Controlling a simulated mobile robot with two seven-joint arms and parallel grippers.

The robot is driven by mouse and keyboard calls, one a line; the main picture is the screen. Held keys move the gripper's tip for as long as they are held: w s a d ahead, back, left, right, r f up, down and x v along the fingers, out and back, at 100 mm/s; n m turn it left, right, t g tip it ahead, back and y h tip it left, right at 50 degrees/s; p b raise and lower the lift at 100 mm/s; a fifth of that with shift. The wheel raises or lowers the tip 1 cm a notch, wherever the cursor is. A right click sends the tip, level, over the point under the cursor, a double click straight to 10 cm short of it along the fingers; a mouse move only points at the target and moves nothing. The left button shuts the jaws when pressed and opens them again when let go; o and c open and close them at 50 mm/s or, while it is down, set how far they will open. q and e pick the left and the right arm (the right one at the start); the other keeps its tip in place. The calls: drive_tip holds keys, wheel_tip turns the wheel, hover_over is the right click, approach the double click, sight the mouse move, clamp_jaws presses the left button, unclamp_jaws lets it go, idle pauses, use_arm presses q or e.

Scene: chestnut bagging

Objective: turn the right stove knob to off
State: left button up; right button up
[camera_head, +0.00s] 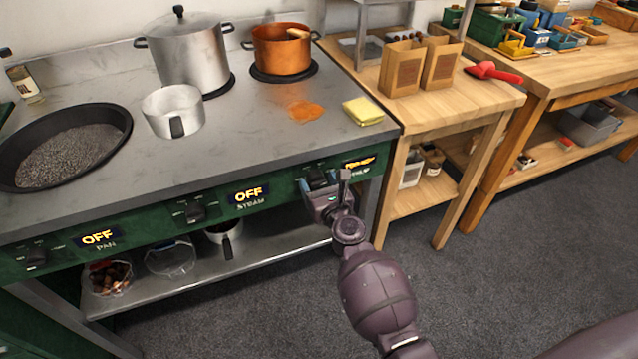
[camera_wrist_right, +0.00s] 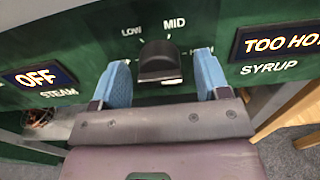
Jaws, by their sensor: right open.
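The right stove knob (camera_wrist_right: 160,62) is black and sits on the green front panel, with LOW, MID and HIGH marked around it. My right gripper (camera_wrist_right: 162,82) is open, with one blue fingertip on each side of the knob. I cannot tell whether the fingertips touch it. The knob's exact pointing is unclear. My left gripper is not in view.
The STEAM display (camera_head: 248,195) and PAN display (camera_head: 98,238) read OFF, each beside its own knob. A copper pot (camera_head: 282,52) stands on the back right burner. A steel shelf (camera_head: 265,250) runs below the panel. A wooden table (camera_head: 440,115) stands to the right.

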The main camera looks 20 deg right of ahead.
drive_tip(key=c, duration=0.9)
drive_tip(key=shift+c, duration=0.2)
